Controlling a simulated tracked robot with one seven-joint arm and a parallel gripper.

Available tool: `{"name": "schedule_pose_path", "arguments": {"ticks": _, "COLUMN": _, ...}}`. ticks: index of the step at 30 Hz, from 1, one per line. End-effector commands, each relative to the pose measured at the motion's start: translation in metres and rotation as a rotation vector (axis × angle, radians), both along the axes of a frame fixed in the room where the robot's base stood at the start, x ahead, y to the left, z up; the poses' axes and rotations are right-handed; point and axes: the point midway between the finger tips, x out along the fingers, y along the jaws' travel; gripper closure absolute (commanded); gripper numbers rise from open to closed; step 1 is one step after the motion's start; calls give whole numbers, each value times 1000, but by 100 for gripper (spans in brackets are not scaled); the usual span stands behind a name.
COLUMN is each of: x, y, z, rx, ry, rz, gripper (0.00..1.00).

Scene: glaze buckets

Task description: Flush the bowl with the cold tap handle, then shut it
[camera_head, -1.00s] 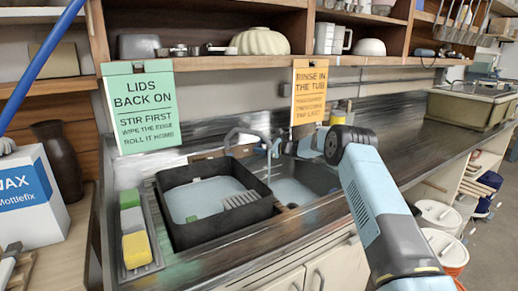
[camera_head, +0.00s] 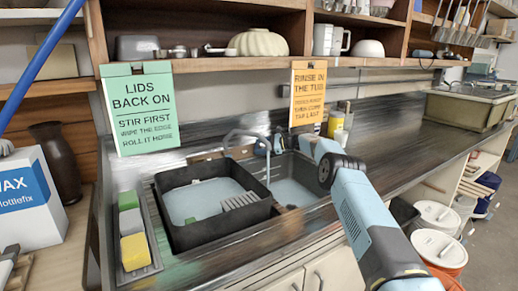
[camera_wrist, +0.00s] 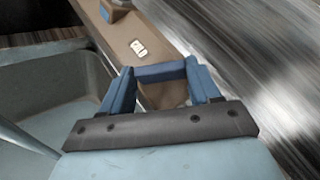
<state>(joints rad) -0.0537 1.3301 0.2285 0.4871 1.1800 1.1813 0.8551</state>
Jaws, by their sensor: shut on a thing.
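The grey sink bowl (camera_head: 293,188) is right of the black tub; its grey wall shows at left in the wrist view (camera_wrist: 65,95). The curved tap spout (camera_head: 240,132) stands behind, and a thin pale line hangs below its tip; I cannot tell whether it is running water. My gripper (camera_head: 275,146) is at the back of the sink beside the spout. In the wrist view its two blue fingers are closed on a blue bar, seemingly the cold tap handle (camera_wrist: 160,72), above the brown ledge. How far the handle is turned is unclear.
The black tub (camera_head: 178,238) holds pale water. A tray with sponges (camera_head: 136,252) lies at left. A green sign (camera_head: 140,115) and an orange sign (camera_head: 308,95) hang from the shelf above. Bottles (camera_head: 340,130) stand behind my arm.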

Motion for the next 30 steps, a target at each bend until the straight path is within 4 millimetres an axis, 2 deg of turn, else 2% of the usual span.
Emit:
{"name": "schedule_pose_path", "arguments": {"ticks": 3, "x": -2, "y": 3, "z": -5, "rx": -8, "ry": 1, "rz": 20, "gripper": 69}}
{"name": "schedule_pose_path", "arguments": {"ticks": 20, "x": -3, "y": 4, "z": -6, "rx": -13, "ry": 2, "rz": 30, "gripper": 69}}
{"name": "schedule_pose_path", "arguments": {"ticks": 21, "x": -3, "y": 4, "z": -6, "rx": -13, "ry": 2, "rz": 30, "gripper": 35}}
{"name": "schedule_pose_path", "arguments": {"ticks": 28, "x": -2, "y": 3, "z": -4, "rx": -12, "ry": -2, "rz": 25, "gripper": 13}}
{"name": "schedule_pose_path", "arguments": {"ticks": 30, "x": -1, "y": 3, "z": -3, "rx": -12, "ry": -2, "rz": 24, "gripper": 13}}
